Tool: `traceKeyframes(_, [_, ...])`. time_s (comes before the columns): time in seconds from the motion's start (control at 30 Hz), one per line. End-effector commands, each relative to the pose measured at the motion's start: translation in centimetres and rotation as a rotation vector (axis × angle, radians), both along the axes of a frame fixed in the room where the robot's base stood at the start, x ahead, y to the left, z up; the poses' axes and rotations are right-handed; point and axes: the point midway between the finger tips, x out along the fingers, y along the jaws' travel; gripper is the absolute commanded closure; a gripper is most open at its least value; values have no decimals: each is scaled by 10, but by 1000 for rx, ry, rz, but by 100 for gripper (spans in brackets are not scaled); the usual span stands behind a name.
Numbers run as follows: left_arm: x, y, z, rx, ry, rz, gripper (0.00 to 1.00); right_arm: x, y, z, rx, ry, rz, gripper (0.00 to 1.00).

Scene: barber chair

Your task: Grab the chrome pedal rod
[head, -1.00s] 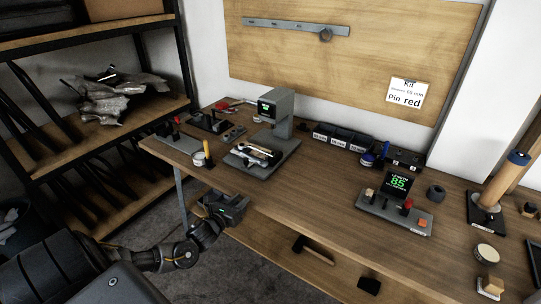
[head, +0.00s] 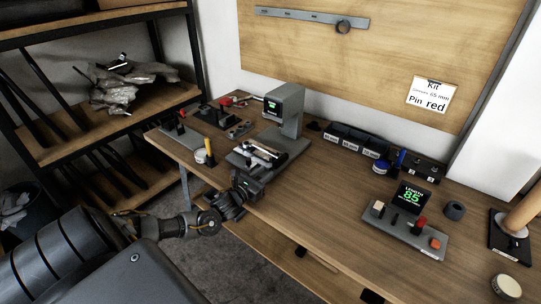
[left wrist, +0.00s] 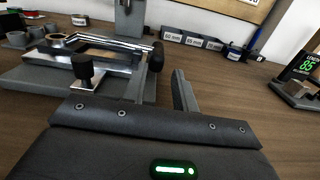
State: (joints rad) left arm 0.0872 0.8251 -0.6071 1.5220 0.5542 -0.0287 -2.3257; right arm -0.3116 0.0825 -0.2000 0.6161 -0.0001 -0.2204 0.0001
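The chrome pedal rod (head: 262,150) lies across the grey base of the measuring stand (head: 291,145). In the left wrist view the chrome rod (left wrist: 112,41) shows at the upper left, with a black knob-like end (left wrist: 157,56) at its right. My left gripper (head: 246,185) is at the table's front edge, just in front of the stand. In the left wrist view its two fingers (left wrist: 161,88) stand apart with nothing between them. The rod lies beyond the fingers and to their left, apart from them. My right gripper is not in view.
A black clamp knob (left wrist: 83,68) stands on the stand's base near the rod. A yellow-handled tool in a round pot (head: 205,157) stands to the left. Labelled bins (head: 352,142) line the back. A control box (head: 408,232) is at the right; the wooden table between is clear.

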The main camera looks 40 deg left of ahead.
Motion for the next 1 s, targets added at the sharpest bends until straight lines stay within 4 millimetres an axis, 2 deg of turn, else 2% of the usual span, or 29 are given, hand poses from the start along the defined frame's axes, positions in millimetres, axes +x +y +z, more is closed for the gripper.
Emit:
traceKeyframes(0.1, [14,1,0,-1,0,1,72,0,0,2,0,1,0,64])
traceKeyframes(0.37, [21,3,0,-1,1,4,72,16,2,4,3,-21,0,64])
traceKeyframes(0.7, [64,6,0,-1,1,6,72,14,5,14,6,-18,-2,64])
traceKeyframes(1.0, [69,6,-1,-1,2,4,72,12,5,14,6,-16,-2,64])
